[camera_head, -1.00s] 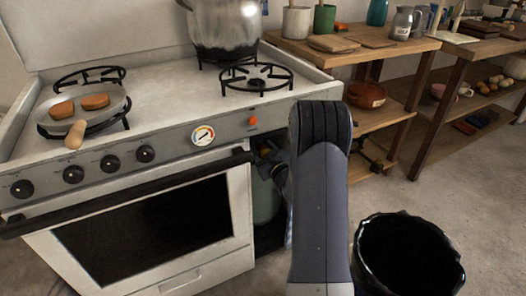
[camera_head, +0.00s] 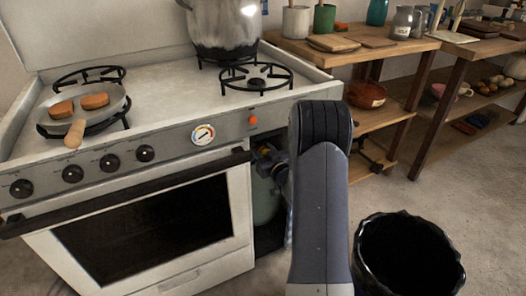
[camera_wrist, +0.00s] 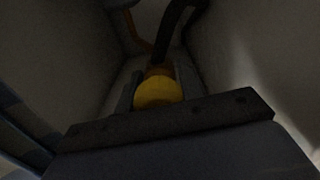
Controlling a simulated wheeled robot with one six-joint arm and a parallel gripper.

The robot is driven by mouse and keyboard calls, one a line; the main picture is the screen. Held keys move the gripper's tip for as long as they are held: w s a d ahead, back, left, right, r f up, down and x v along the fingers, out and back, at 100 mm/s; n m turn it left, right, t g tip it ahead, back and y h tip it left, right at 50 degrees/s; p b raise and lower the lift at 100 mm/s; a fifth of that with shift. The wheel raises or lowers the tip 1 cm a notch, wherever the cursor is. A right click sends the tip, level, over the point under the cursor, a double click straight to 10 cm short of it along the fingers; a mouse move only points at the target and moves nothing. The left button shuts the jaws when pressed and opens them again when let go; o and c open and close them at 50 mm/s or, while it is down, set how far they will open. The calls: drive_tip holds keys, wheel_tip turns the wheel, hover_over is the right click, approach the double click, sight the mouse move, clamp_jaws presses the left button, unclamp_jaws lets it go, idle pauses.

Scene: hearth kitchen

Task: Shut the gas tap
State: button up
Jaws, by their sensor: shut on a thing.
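The gas tap shows in the wrist view as a rounded yellow piece (camera_wrist: 158,93), with a brownish part just beyond it. My gripper (camera_wrist: 157,88) is shut on it, with one dark finger on each side. In the head view my gripper (camera_head: 268,157) is low in the gap just right of the oven, partly behind my arm. A green gas cylinder (camera_head: 265,200) stands below it in that gap. The tap's far side is hidden, and I cannot tell how far it is turned.
The white stove (camera_head: 170,185) stands close on the left of the gripper. A wooden shelf unit (camera_head: 385,125) is on the right. A black bin (camera_head: 405,255) stands on the floor at front right. In the wrist view, pale walls flank the gripper and a dark hose (camera_wrist: 178,28) rises beyond the tap.

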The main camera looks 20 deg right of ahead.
drive_tip(key=m, duration=0.4)
drive_tip(key=shift+m, duration=0.3)
drive_tip(key=m, duration=0.3)
drive_tip(key=shift+m+p, duration=0.4)
drive_tip(key=m, duration=0.3)
drive_tip(key=shift+p, duration=0.4)
drive_tip(key=shift+m+p, duration=0.45)
drive_tip(key=shift+m, duration=1.65)
drive_tip(key=o, duration=1)
